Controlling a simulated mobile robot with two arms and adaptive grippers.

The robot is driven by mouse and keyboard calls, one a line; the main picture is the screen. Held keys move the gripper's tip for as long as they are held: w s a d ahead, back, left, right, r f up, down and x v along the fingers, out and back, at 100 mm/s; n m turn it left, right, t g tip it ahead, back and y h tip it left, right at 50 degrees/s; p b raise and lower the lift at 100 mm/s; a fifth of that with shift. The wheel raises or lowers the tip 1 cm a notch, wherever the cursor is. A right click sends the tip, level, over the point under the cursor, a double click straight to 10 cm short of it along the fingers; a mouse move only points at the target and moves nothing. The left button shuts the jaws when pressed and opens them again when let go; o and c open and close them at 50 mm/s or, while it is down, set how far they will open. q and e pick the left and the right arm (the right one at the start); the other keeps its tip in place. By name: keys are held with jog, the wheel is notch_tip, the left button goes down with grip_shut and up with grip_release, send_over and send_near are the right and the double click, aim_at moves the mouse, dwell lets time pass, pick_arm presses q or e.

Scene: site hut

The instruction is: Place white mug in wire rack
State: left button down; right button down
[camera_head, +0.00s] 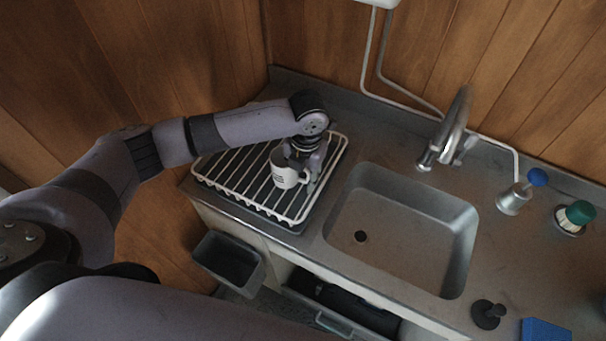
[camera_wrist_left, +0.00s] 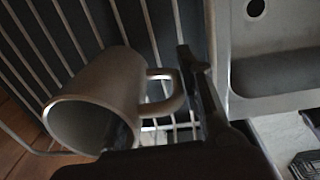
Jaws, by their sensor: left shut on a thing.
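I cannot tell whether the mug's base touches the wires. My right gripper is not in view.
The steel sink (camera_head: 400,235) lies right of the rack, with a tap (camera_head: 450,130) behind it. A grey bin (camera_head: 228,262) hangs below the rack's front edge. A plunger-like black stopper (camera_head: 488,314), blue sponge (camera_head: 545,330) and green-topped brush (camera_head: 576,215) stand right.

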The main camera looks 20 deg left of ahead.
pick_arm(q)
jog(key=shift+f, duration=0.15)
jog(key=c, duration=1.5)
grip_release()
jog(key=shift+o, duration=0.7)
jog(key=shift+r, duration=0.3)
jog(key=r+b, duration=0.1)
jog(key=r, duration=0.3)
jog(key=r+b, duration=0.1)
jog(key=r, duration=0.3)
jog(key=r+b, duration=0.1)
jog(key=r, duration=0.2)
jog(key=shift+d+r, duration=0.3)
jog(key=shift+r, duration=0.1)
